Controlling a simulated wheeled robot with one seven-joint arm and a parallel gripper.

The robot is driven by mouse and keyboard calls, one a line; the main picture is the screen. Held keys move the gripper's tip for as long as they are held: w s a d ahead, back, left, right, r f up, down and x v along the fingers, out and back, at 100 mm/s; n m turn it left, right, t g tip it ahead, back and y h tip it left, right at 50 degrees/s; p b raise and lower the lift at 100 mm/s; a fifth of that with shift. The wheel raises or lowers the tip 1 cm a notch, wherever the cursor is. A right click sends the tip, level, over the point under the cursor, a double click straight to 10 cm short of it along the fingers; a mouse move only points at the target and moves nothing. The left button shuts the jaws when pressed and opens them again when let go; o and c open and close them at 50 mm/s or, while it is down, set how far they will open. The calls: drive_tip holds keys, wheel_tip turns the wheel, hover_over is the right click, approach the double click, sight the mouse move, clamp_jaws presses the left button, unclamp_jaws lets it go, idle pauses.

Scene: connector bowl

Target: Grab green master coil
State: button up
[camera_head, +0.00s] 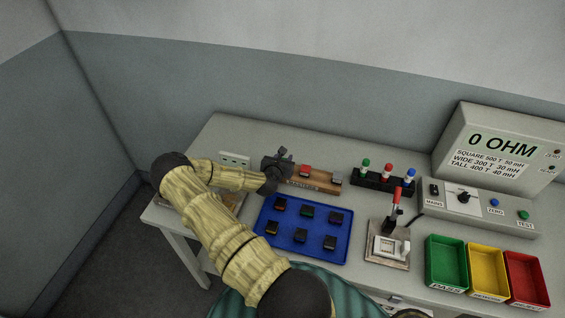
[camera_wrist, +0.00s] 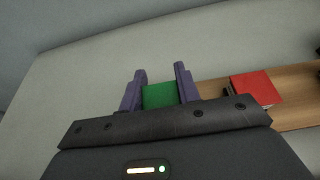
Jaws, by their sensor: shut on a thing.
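In the wrist view, the green master coil (camera_wrist: 159,95) shows as a green block between the two purple-grey fingers of my gripper (camera_wrist: 160,88). The fingers are shut on it, one on each side. In the head view, my gripper (camera_head: 278,160) is at the left end of the wooden rack (camera_head: 322,182). The green coil is hidden there behind the gripper. I cannot tell whether the coil still rests on the rack.
A red coil (camera_head: 305,171) sits just right of my gripper on the rack, with a grey one (camera_head: 337,178) beyond it. A blue tray (camera_head: 262,222) with several dark coils lies in front. A black stand (camera_head: 381,183) with coloured-topped pieces is to the right. Green (camera_head: 431,262), yellow and red bins stand farther right.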

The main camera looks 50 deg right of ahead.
wheel_tip(320, 180, up, 9)
drive_tip(key=b, duration=0.2)
drive_tip(key=shift+f, duration=0.2)
idle(0.5)
